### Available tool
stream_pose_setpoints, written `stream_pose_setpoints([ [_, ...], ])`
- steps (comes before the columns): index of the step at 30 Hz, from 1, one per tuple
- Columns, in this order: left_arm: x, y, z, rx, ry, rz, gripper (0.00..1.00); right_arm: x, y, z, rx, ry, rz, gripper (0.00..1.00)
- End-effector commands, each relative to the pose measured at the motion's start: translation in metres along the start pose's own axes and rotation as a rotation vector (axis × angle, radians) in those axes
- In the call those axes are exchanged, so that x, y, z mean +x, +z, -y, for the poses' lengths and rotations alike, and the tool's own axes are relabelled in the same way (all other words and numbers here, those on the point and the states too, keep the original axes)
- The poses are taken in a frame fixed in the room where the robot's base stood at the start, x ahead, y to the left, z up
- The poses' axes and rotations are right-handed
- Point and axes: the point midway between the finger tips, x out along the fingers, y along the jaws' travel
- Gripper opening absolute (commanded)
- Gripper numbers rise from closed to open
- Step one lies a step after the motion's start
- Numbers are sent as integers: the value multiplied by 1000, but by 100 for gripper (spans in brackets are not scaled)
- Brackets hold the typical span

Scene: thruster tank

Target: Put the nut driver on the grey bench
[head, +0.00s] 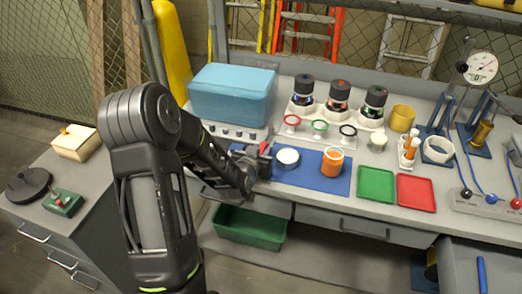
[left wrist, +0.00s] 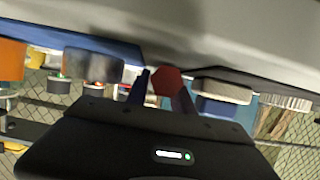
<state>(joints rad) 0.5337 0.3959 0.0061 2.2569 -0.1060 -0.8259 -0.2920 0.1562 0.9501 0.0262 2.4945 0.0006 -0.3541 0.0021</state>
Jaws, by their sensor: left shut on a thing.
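In the left wrist view the red piece (left wrist: 167,81) shows a six-sided end between the two fingers (left wrist: 166,92). The rest of it is hidden, and I cannot tell whether it touches the bench. My right gripper is not in view.
A white-lidded jar (head: 287,158) and an orange jar (head: 332,161) stand on the mat. A blue-topped box (head: 232,92) stands behind my gripper. Green (head: 376,184) and red (head: 415,193) trays lie to the right. A green bin (head: 249,228) is below the bench.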

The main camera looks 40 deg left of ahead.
Motion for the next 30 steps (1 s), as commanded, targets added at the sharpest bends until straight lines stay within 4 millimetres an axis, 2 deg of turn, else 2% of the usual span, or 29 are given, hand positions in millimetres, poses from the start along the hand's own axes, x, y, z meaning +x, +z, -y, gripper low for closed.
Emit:
stream_pose_setpoints([
  [10,2,3,0,0,1,-3,0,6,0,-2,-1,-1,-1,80],
  [11,1,2,0,0,1,-1,31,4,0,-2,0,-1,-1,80],
  [13,1,2,0,0,1,-1,37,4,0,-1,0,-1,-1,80],
  [26,-2,-2,0,0,0,0,38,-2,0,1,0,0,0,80],
  [30,-19,-1,0,1,1,-1,38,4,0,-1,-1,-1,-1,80],
])
